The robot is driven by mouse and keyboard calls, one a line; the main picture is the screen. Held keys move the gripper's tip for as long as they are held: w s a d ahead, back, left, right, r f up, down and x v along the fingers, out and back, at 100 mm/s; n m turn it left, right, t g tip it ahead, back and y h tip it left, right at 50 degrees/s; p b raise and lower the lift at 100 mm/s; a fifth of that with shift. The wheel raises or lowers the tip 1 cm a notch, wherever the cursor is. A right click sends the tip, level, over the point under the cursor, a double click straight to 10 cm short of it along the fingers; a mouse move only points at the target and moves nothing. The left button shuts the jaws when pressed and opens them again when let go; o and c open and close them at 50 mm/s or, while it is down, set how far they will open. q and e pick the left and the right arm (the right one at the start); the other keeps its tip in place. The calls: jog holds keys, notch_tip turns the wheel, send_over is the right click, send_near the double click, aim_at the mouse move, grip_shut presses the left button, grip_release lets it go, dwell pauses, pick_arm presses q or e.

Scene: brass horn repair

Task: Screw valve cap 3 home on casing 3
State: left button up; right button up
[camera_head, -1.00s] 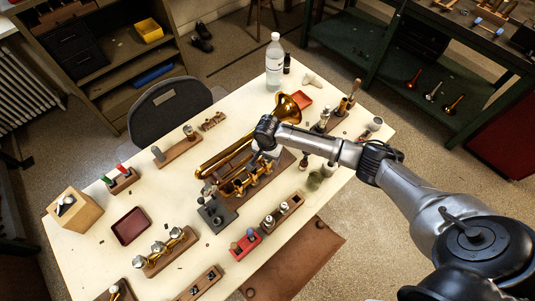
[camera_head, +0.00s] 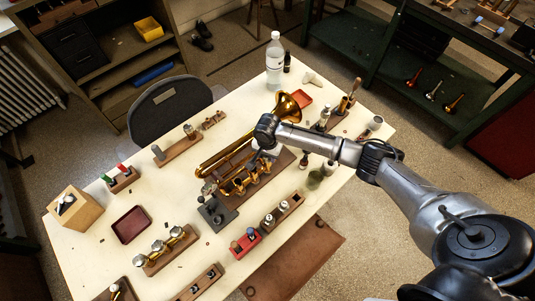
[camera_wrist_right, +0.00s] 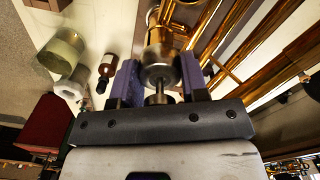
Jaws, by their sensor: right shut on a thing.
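The brass horn (camera_head: 240,150) lies across the middle of the white table, its bell toward the back right. Its valve casings (camera_head: 248,180) stand by a dark wooden block. My right gripper (camera_wrist_right: 158,82) is over the horn, and in the right wrist view its purple-padded fingers are shut on a silver valve cap (camera_wrist_right: 160,73) with a stem. The cap lines up with a brass casing (camera_wrist_right: 160,35) of the horn; whether the threads are engaged I cannot tell. In the head view my right wrist (camera_head: 268,132) hides the cap. My left gripper is not in view.
A clear bottle (camera_head: 274,62) and a small dark bottle stand at the back. A dark red tray (camera_head: 130,226), wooden racks of parts and a red block (camera_head: 243,243) stand around the horn. A green glass jar (camera_head: 315,179) stands right of it.

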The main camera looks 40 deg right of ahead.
jog(key=shift+r+m+p, duration=0.15)
jog(key=shift+m+p, duration=0.35)
jog(key=shift+p, duration=0.35)
jog(key=o, duration=1.1)
notch_tip(320, 180, up, 14)
jog(key=p, duration=0.1)
jog(key=shift+f, duration=0.2)
